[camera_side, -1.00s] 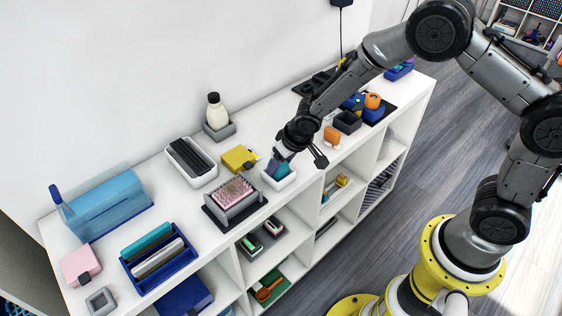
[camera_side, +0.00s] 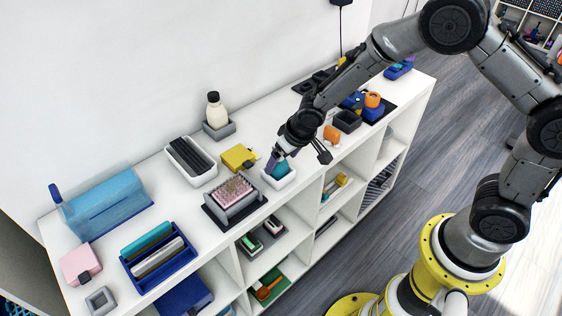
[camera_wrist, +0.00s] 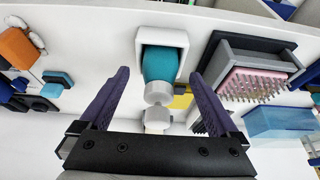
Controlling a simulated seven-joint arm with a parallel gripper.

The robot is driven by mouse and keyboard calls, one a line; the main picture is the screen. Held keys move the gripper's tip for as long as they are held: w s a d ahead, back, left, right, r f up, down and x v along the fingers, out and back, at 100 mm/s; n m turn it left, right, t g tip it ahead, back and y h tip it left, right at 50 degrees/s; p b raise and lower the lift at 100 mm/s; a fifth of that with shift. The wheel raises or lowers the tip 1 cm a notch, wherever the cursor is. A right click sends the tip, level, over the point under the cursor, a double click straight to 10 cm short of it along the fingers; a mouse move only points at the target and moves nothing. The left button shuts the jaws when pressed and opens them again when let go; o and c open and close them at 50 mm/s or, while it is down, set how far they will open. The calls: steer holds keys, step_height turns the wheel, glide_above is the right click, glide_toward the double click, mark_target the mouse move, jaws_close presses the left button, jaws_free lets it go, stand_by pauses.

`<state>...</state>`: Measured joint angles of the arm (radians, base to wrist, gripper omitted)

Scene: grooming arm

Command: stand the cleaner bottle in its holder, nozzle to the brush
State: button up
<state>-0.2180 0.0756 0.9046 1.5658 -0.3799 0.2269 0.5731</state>
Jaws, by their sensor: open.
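The teal cleaner bottle (camera_wrist: 160,63) with a white top (camera_wrist: 158,92) stands in its white holder (camera_wrist: 177,36), seen from above in the wrist view. A second rounded white part (camera_wrist: 156,118) extends from the top toward the bottom of that view; I cannot tell for sure which way the nozzle points. My gripper (camera_wrist: 159,77) is open, one purple finger on each side of the bottle with gaps between. In the side view my gripper (camera_side: 297,160) is just above the bottle (camera_side: 279,169) and partly hides it.
The brush's grey stand (camera_side: 238,206) is close on the left of the holder. A yellow block (camera_side: 239,157), a cream bottle (camera_side: 215,112) and an orange piece (camera_side: 332,135) stand nearby. The shelf's front edge is close to the holder.

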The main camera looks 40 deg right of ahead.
steer(key=v, duration=1.1)
steer(key=shift+r, duration=0.3)
steer(key=shift+d, duration=0.1)
steer(key=s+d+r+m+t, duration=0.15)
steer(key=s+d+r, duration=0.25)
steer(key=r, duration=0.4)
steer(key=s+d+r+m+t, duration=0.1)
steer(key=s+d+r+t, duration=0.15)
steer(key=s+r, duration=0.4)
steer(key=s+d+f+n+g, duration=0.1)
steer(key=s+n+g, duration=0.1)
steer(key=s, duration=1.1)
steer(key=shift+s+d+f+g, duration=0.15)
steer(key=shift+s+f+g, duration=0.15)
steer(key=shift+g, duration=0.2)
steer(key=shift+w+n, duration=0.1)
steer(key=shift+n, duration=0.15)
steer(key=shift+c, duration=0.2)
